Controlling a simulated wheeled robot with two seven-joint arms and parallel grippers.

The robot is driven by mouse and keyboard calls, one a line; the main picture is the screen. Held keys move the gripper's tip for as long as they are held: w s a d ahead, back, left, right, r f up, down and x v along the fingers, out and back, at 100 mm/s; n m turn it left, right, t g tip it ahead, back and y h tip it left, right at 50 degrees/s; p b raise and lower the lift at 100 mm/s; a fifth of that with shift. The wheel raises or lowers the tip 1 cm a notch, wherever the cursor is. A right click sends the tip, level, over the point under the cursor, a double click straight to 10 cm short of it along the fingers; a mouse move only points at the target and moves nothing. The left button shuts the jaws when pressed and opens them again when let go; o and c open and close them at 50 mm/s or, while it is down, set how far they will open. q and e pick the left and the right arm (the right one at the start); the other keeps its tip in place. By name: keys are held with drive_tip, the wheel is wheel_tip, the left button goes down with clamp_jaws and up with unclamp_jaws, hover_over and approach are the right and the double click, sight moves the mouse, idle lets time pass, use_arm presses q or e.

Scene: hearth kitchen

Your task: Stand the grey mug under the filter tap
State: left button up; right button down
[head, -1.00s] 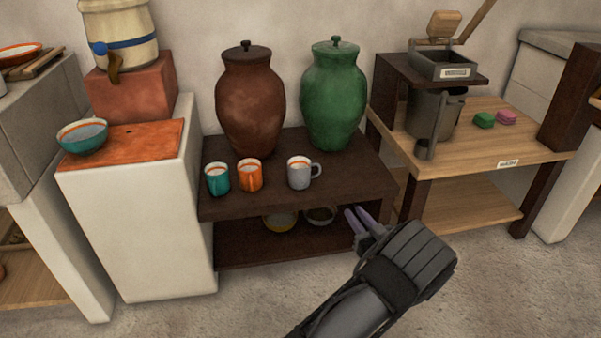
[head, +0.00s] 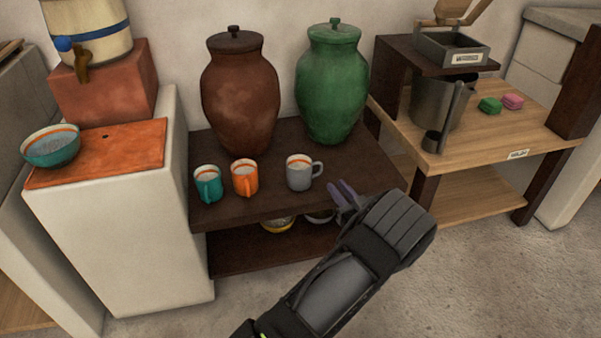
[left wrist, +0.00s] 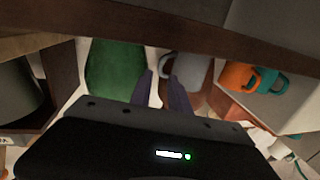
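The grey mug (head: 299,174) stands upright on the dark shelf's top, its handle to the right. It also shows upside down in the left wrist view (left wrist: 188,68). The filter (head: 88,28) is a cream crock with a blue band at upper left, on a reddish block. Its brown tap (head: 82,73) hangs over the block's front. My left gripper (head: 343,196) is open and empty, its two purple fingers apart, just right of the mug and short of its handle. The fingers also show in the left wrist view (left wrist: 160,92). My right gripper is out of view.
A teal mug (head: 207,184) and an orange mug (head: 245,178) stand left of the grey one. A brown jar (head: 240,95) and a green jar (head: 331,85) stand behind. A teal bowl (head: 50,148) sits on the orange countertop (head: 120,150), whose right part is clear.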

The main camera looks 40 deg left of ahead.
sight(321, 171)
use_arm(q)
drive_tip(key=shift+b+x, duration=0.45)
drive_tip(key=shift+x, duration=0.6)
drive_tip(key=shift+a, duration=0.3)
drive_tip(key=b+x, duration=0.2)
drive_tip(key=x, duration=0.2)
drive_tip(key=shift+a+f, duration=0.15)
drive_tip(key=shift+a, duration=0.2)
drive_tip(key=shift+w+a+b, duration=0.15)
drive_tip(key=shift+a+b, duration=0.05)
drive_tip(key=shift+b, duration=0.1)
clamp_jaws()
idle(0.5)
